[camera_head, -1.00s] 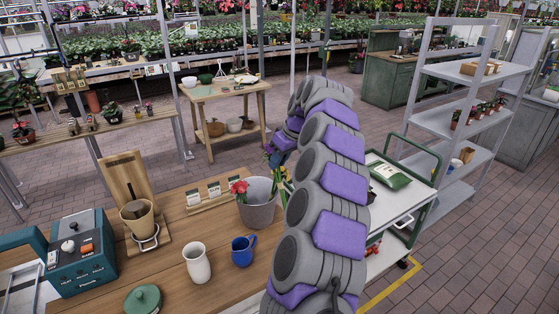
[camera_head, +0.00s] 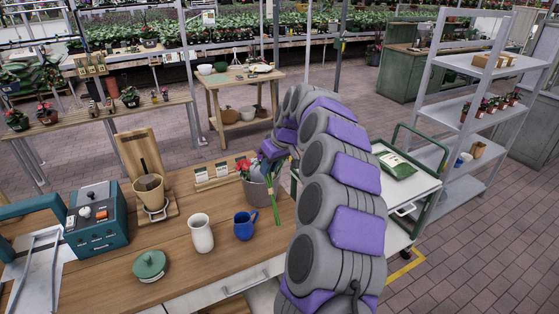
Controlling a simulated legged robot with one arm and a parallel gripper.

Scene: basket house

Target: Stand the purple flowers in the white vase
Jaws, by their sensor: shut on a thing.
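The white vase (camera_head: 201,235) stands upright on the wooden workbench, left of a blue mug. My arm reaches away over the bench's right end, and my gripper (camera_head: 279,152) is at the grey bucket (camera_head: 258,192), small and partly hidden by my arm. It is shut on the purple flowers (camera_head: 268,150); their heads show as a dark purple patch above the bucket's rim. A green stem (camera_head: 275,208) hangs down in front of the bucket. Red flowers (camera_head: 244,165) stand in the bucket. The exact grip point is too small to make out.
The blue mug (camera_head: 244,226) is close to the vase's right. A teal box (camera_head: 97,225) is further left. A cart (camera_head: 412,190) stands right.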

